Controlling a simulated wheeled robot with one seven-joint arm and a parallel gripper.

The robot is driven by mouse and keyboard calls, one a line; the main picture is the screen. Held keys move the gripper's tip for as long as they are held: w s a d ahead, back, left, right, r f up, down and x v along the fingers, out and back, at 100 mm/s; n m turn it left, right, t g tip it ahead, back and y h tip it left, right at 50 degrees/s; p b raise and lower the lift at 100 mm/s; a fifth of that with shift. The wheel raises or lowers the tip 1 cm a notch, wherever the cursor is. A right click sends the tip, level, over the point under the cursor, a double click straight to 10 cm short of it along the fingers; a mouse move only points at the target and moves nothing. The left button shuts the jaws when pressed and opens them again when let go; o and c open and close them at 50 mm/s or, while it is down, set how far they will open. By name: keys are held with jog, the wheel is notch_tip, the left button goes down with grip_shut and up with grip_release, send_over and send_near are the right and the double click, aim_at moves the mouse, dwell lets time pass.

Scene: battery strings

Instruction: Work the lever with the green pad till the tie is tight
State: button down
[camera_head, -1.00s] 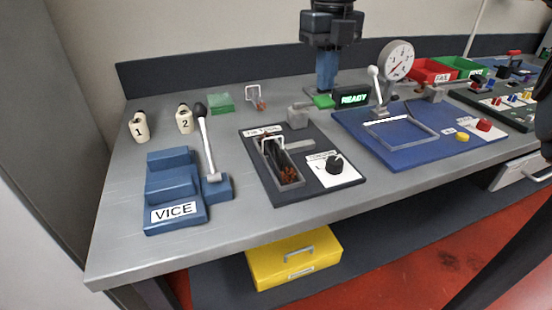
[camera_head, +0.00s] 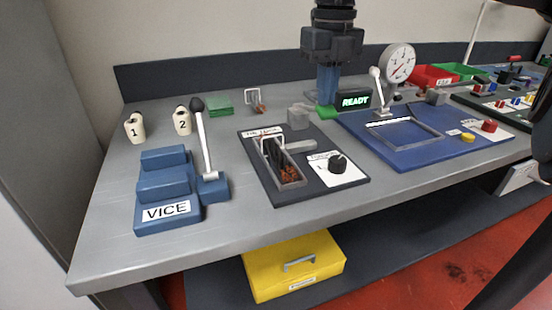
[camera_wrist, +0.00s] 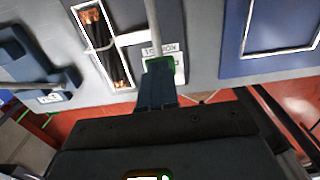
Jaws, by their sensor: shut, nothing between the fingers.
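The lever's green pad (camera_head: 326,112) sits beside a grey block (camera_head: 299,118) at the back of the dark tie panel. In the wrist view the green pad (camera_wrist: 160,62) is at the end of a grey lever bar (camera_wrist: 152,25). My gripper (camera_head: 327,99) is shut and empty, its blue fingertips right at the pad. The fingertips (camera_wrist: 158,75) overlap the pad in the wrist view; I cannot tell whether they press on it. The dark wire bundle (camera_wrist: 105,50) lies in its slot with a pale tie around it. How tight the tie is cannot be told.
A black knob (camera_head: 338,163) is on the panel's white label. A lit READY sign (camera_head: 355,101) stands right behind the pad. A blue board with a gauge (camera_head: 397,62) is to the right. The blue vice (camera_head: 165,190) with its upright lever is to the left.

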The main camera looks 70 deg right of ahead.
aim_at(326, 110)
jog(key=shift+s+a+f+b, duration=0.15)
jog(key=shift+f+b, duration=1.7)
jog(key=shift+r, duration=0.1)
jog(key=shift+w+d+r+p, duration=0.15)
jog(key=shift+r+p, duration=0.6)
jog(key=shift+r, duration=0.9)
jog(key=shift+w+d+r+p, duration=0.1)
jog(key=shift+r+p, duration=0.7)
jog(key=shift+r, duration=0.9)
jog(key=shift+w+d+r+p, duration=0.15)
jog(key=shift+r+p, duration=0.6)
jog(key=shift+r, duration=0.9)
jog(key=shift+f, duration=0.15)
